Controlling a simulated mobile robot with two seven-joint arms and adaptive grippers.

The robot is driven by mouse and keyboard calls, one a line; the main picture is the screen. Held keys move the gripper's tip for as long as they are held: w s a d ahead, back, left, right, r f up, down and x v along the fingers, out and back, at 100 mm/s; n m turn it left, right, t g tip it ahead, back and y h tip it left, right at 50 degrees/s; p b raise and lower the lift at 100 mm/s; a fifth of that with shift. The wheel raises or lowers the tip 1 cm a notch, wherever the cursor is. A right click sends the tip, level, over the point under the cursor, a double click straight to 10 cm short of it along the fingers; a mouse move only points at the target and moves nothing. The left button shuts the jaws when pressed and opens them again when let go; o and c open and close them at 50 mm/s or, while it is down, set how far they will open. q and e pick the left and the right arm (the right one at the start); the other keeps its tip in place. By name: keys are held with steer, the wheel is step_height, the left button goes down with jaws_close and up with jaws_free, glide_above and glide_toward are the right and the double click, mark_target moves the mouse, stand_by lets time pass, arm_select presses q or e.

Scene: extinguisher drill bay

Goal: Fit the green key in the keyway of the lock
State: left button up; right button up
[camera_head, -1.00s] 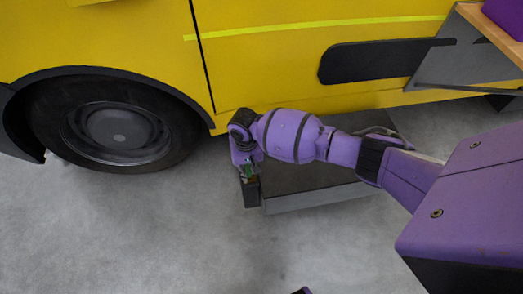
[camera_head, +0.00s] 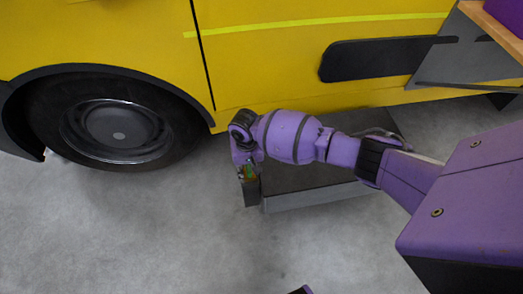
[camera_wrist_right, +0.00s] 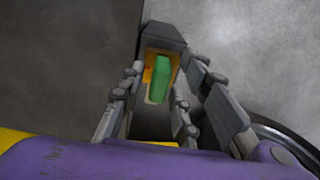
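The green key (camera_wrist_right: 158,80) shows between the fingers of my right gripper (camera_wrist_right: 172,88) in the right wrist view. A gap shows on each side of it, so the fingers look open around it. The key overlaps an orange part (camera_wrist_right: 149,70) on the dark block (camera_wrist_right: 165,36), which seems to be the lock. How deep the key sits in the keyway cannot be told. In the head view my right gripper (camera_head: 246,172) is at the top of the dark block (camera_head: 251,194), with the key (camera_head: 251,171) small and partly hidden.
A yellow vehicle (camera_head: 265,60) with a black wheel (camera_head: 115,118) stands behind. A dark, low step or platform (camera_head: 320,198) lies under my right arm, beside the block. The grey concrete floor (camera_head: 150,235) in front is clear.

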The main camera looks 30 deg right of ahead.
steer(key=shift+w+r, duration=0.15)
steer(key=shift+r, duration=0.05)
step_height(320, 180, up, 12)
stand_by(0.5)
steer(key=shift+f, duration=0.1)
